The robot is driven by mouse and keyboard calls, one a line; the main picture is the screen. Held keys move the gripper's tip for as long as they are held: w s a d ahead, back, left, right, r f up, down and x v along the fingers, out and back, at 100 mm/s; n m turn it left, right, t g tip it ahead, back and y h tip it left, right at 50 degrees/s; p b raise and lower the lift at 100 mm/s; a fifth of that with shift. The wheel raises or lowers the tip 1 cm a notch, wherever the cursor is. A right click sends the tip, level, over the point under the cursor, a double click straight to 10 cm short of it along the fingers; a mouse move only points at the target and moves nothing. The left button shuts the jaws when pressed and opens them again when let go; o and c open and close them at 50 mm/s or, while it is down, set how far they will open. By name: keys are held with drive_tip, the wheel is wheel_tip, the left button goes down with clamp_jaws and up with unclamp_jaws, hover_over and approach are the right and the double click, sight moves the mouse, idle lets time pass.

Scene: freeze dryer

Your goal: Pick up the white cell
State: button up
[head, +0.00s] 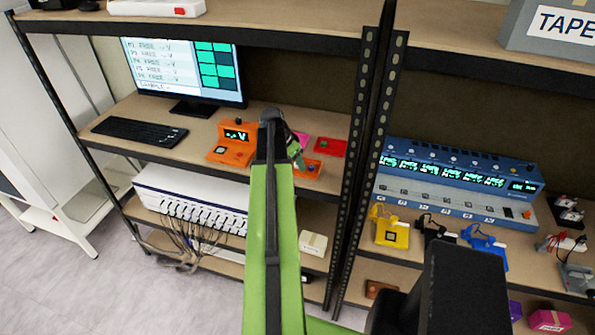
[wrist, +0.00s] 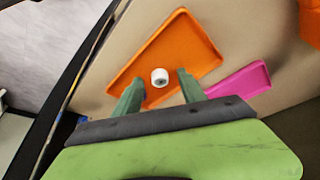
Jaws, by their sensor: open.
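The white cell (wrist: 160,77) is a small, short cylinder with a dark centre on its end. It sits in the orange tray (wrist: 180,30) on the shelf. My gripper (wrist: 159,85) is open, with its two green fingers on either side of the cell in the wrist view. The cell appears just beyond the gap between the fingertips; I cannot tell the remaining depth. In the head view my gripper (head: 297,158) is at the orange tray (head: 309,176), mostly behind my arm. I cannot make out the cell clearly there.
A pink tray (wrist: 237,82) lies beside the orange tray. A red tray (head: 330,147) and an orange device (head: 232,138) with a display are near. A monitor (head: 186,72) and keyboard (head: 139,131) stand left. A rack post (head: 360,130) rises right.

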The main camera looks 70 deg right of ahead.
drive_tip(key=shift+r, duration=0.1)
clamp_jaws()
idle(0.3)
